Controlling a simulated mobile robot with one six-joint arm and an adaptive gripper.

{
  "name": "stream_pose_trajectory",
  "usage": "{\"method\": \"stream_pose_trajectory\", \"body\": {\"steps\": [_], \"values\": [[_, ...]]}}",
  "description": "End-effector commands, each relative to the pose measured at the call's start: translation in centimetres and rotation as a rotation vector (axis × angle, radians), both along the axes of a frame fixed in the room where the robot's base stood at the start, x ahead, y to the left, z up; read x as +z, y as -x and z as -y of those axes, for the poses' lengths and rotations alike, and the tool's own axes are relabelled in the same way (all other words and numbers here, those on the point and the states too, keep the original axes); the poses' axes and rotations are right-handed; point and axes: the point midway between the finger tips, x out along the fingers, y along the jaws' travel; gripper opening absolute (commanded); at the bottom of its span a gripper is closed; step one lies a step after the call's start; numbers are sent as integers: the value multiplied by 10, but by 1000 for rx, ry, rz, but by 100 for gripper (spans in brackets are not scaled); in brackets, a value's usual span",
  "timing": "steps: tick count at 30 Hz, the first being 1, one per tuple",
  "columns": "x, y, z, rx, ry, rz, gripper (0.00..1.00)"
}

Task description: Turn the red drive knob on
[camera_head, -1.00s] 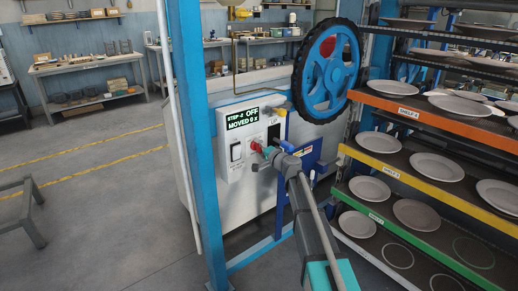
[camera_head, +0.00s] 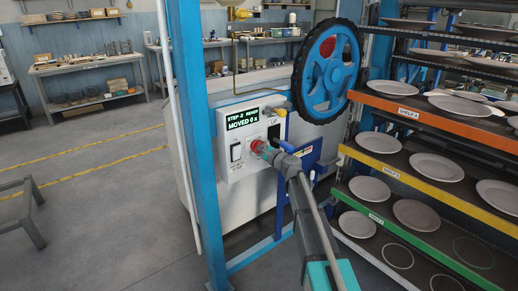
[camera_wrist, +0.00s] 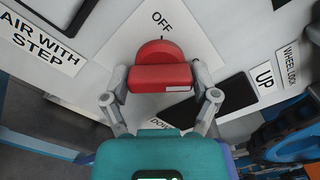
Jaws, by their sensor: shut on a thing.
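The red drive knob (camera_head: 256,144) is on the front of a light grey control panel (camera_head: 236,171), below a dark display (camera_head: 249,119) with green text. In the wrist view the knob (camera_wrist: 160,66) is a round red dial with a straight grip bar. My gripper (camera_head: 266,151) is at the panel. In the wrist view its two grey fingers (camera_wrist: 161,82) are at either end of the grip bar, shut on it. The display's second line reads "MOVED 0 x"; its first line is hard to read.
A blue handwheel (camera_head: 328,72) is above right. The plate rack (camera_head: 400,175) stands close on the right. A blue post (camera_head: 198,130) rises left of the panel.

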Motion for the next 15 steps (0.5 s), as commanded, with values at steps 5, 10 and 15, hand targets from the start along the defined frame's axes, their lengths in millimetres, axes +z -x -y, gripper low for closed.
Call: {"method": "stream_pose_trajectory", "body": {"steps": [5, 10, 15], "values": [[1, -2, 0, -3, -67, -47, 29], [1, -3, 0, -2, -96, -69, 29], [1, -2, 0, -3, -103, -73, 29]]}}
